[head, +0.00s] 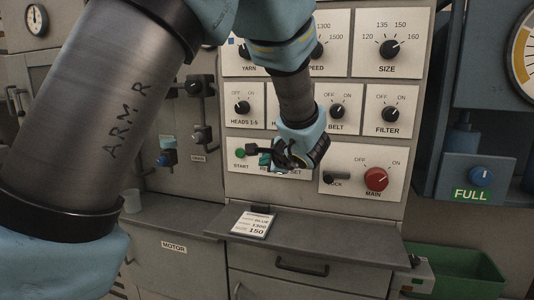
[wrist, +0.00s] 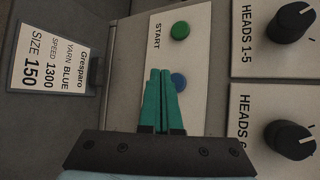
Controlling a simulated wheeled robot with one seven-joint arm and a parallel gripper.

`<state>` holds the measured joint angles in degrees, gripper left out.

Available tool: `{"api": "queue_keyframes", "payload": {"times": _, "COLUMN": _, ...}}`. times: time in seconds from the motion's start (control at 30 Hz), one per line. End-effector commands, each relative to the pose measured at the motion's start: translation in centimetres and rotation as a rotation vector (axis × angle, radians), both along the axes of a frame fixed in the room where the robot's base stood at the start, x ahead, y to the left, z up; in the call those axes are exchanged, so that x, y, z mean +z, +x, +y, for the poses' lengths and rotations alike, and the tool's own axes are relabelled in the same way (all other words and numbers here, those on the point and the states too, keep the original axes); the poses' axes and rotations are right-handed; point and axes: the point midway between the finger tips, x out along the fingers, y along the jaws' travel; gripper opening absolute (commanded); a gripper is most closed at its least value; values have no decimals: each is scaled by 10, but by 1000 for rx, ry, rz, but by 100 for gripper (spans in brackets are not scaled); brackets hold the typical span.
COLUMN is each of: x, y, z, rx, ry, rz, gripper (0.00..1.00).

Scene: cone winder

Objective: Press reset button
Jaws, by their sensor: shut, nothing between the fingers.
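The wrist view shows a light panel plate with a green button (wrist: 180,30) beside the word START and a blue button (wrist: 178,82) beside it. The blue button's label is hidden by my gripper (wrist: 160,73). My gripper's teal fingers are shut and empty, with the tips over the plate close to the blue button and partly overlapping its edge. I cannot tell whether they touch it. In the head view, my gripper (head: 266,159) is in front of the plate, right of the green button, and hides most of the label ending in SET.
Knob panels surround the plate; the HEADS 1-5 knob (head: 242,107) is above and the red MAIN knob (head: 376,179) is to the right. A green bin (head: 465,272) is at lower right.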

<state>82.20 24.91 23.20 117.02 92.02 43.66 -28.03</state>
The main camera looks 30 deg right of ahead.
Motion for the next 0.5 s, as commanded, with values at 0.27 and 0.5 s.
{"api": "queue_keyframes", "payload": {"times": 0.27, "x": -2, "y": 13, "z": -12, "rx": -1, "ry": 0, "rz": 0, "gripper": 0}}
{"api": "queue_keyframes", "payload": {"times": 0.5, "x": -1, "y": 14, "z": -13, "rx": -1, "ry": 0, "rz": 1, "gripper": 0}}
